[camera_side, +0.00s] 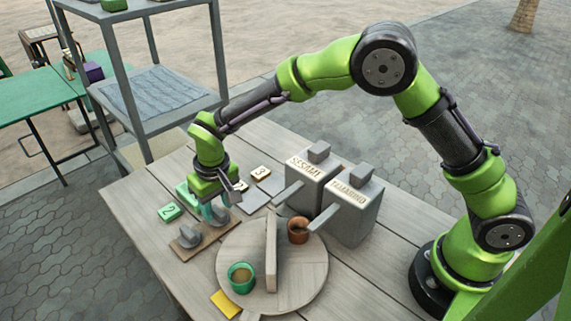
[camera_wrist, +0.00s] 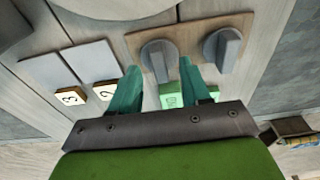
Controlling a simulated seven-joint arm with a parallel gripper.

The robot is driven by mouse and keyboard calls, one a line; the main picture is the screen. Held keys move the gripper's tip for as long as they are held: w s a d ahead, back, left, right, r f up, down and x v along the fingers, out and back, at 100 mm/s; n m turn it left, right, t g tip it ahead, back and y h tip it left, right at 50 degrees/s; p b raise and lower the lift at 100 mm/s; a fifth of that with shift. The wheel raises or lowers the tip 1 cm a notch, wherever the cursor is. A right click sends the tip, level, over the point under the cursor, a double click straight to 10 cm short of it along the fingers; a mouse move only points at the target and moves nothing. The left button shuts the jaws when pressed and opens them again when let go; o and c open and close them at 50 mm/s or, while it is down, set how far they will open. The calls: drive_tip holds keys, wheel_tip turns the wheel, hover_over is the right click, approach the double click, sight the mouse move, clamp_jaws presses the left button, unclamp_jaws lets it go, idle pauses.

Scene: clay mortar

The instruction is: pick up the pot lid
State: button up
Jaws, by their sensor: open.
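My gripper (camera_side: 207,212) is open above a small brown board (camera_side: 196,240) that bears two grey knobbed pieces. In the wrist view its teal fingertips (camera_wrist: 160,66) appear on either side of one grey knobbed piece (camera_wrist: 157,60); I cannot tell whether they touch it. The other grey piece (camera_wrist: 223,48) is to the right on the same board. In the side view the nearer grey piece (camera_side: 189,236) is clear of the fingers. A brown pot (camera_side: 298,230) stands open on the round board. I cannot tell which piece is the pot lid.
A round wooden board (camera_side: 312,283) carries an upright divider (camera_side: 271,255) and a green cup (camera_side: 241,278). Two grey boxes (camera_side: 306,185) (camera_side: 352,212) stand behind. Numbered tiles (camera_side: 168,212) (camera_wrist: 70,96) lie near the gripper. A yellow square (camera_side: 225,304) lies in front.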

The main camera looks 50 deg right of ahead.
drive_tip(key=shift+w+f, duration=0.1)
drive_tip(key=shift+f, duration=0.7)
drive_tip(key=shift+c, duration=0.5)
clamp_jaws()
drive_tip(key=shift+r, duration=0.1)
